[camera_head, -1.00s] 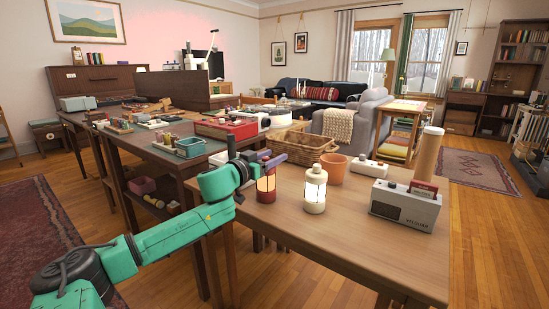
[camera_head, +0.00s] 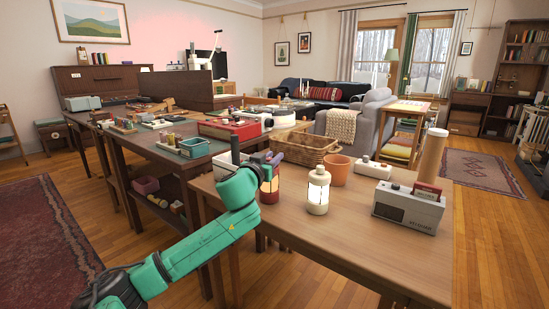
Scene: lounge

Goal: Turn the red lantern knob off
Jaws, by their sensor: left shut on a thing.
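The red lantern (camera_head: 270,193) stands on the near wooden table, left of the cream lantern (camera_head: 318,192). My left forearm and wrist hide its left side. My left gripper (camera_head: 272,162) is at the top of the red lantern, shut on its knob; the fingers and knob are small and mostly hidden. A little pale glass shows on the red lantern, and I cannot tell clearly whether it is lit. My right gripper is not in view.
A terracotta pot (camera_head: 337,169), a wicker basket (camera_head: 306,147), a white box (camera_head: 372,168) and a grey radio (camera_head: 408,207) stand on the same table. A tan cylinder (camera_head: 430,157) is behind the radio. The table's front right is clear.

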